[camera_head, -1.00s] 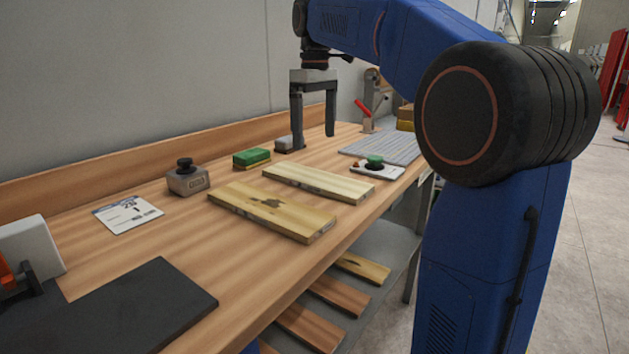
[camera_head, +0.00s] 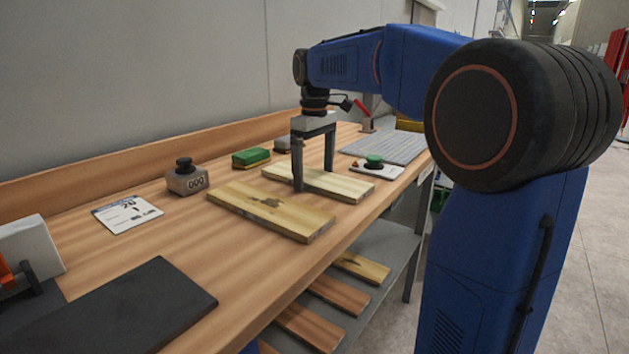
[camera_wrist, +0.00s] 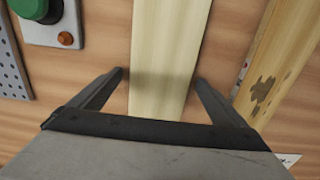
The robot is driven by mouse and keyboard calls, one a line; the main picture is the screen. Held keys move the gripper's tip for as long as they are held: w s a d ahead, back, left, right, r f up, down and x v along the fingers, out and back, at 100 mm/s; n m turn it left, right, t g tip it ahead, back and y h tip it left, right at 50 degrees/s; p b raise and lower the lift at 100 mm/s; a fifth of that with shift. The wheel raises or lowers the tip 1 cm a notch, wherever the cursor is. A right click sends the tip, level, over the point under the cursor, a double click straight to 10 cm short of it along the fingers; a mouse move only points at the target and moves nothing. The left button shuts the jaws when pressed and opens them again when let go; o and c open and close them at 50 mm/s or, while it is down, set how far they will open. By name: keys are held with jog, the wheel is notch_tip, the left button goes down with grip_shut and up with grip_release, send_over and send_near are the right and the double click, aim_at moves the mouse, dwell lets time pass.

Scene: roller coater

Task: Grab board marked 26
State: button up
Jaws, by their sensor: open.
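Two pale wooden boards lie side by side on the wooden bench. The far board (camera_head: 345,186) is plain and lies partly behind my gripper; it also shows in the wrist view (camera_wrist: 168,45). The near board (camera_head: 262,208) has a dark patch on top and shows at the right of the wrist view (camera_wrist: 285,60). I cannot read a 26 on either. My gripper (camera_head: 314,180) is open and empty, pointing down over the far board. In the wrist view its fingers (camera_wrist: 160,78) stand on either side of that board, apart from it.
A button box (camera_head: 377,167) with a green button and a grey perforated plate (camera_head: 385,147) lie beyond the boards. More boards (camera_head: 340,294) lie on the lower shelf (camera_head: 385,245).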

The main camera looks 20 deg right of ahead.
jog(key=c, duration=1.3)
